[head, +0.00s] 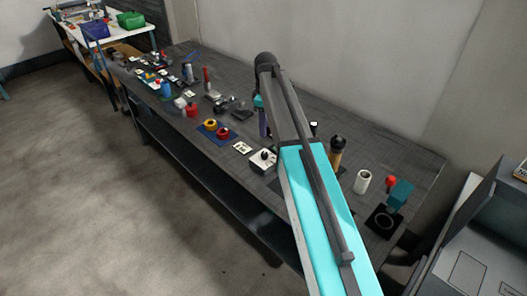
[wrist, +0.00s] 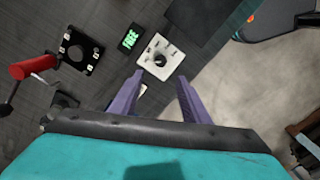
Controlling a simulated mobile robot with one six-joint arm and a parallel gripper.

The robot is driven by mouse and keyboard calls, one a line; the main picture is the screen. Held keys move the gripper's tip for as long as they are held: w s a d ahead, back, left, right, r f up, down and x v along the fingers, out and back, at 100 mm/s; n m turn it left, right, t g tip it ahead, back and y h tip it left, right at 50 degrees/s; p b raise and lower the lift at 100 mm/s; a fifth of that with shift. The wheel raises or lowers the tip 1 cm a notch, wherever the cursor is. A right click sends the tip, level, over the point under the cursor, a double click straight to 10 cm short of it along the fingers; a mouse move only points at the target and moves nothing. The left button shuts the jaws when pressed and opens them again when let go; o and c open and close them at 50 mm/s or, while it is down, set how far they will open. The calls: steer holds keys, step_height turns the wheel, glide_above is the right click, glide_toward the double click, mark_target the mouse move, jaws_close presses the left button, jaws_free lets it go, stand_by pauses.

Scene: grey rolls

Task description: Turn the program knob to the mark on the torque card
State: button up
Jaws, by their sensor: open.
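A white box with a round black knob (wrist: 160,59) on its top face shows in the wrist view, just beyond my fingertips. Small dark marks surround the knob; I cannot read where it points. In the head view the white box (head: 258,164) sits on the bench, left of my arm. A white card with dark print (head: 242,147) lies beside it. In the wrist view a small pale piece shows by my left finger, mostly hidden; I cannot tell if it is the card. My gripper (wrist: 160,77) is open and empty, its purple fingers apart. In the head view my arm mostly hides it.
A green-lit display (wrist: 131,37) stands beside the box. A black plate with white labels (wrist: 78,50) and a red-handled crank (wrist: 33,67) lie left. The dark bench (head: 180,125) carries many other items. Bare floor (wrist: 240,95) shows at right in the wrist view.

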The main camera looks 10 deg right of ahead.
mark_target(265, 153)
steer(key=shift+a+f+p, duration=0.15)
steer(key=shift+f+p, duration=2.1)
steer(key=shift+f, duration=4.6)
steer(key=c, duration=1.1)
steer(key=shift+o, duration=0.2)
